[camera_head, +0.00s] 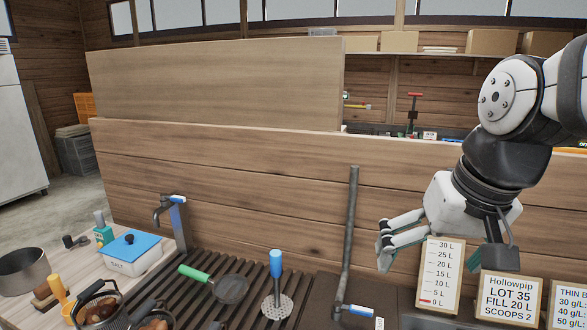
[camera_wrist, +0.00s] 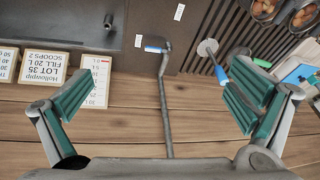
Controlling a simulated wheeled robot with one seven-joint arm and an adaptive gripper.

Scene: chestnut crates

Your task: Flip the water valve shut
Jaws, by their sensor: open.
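A grey pipe (camera_head: 348,235) runs up the wooden wall. At its lower end is a valve with a blue lever (camera_head: 357,310), lying nearly sideways at the bottom edge. The lever also shows in the wrist view (camera_wrist: 155,49), beyond my fingers. A second blue lever (camera_head: 178,199) tops a grey tap (camera_head: 172,218) at left; which one the task means is not marked. My gripper (camera_head: 384,243) is open and empty, right of the pipe and above its lever. In the wrist view the fingers (camera_wrist: 160,100) are spread wide on either side of the pipe, touching nothing.
Sign blocks (camera_head: 441,275) stand close under my gripper at right. A slatted rack (camera_head: 215,290) holds a green-handled scoop (camera_head: 230,286) and a blue-handled masher (camera_head: 277,280). Chestnut baskets (camera_head: 98,309) and a blue-lidded box (camera_head: 130,250) lie further left.

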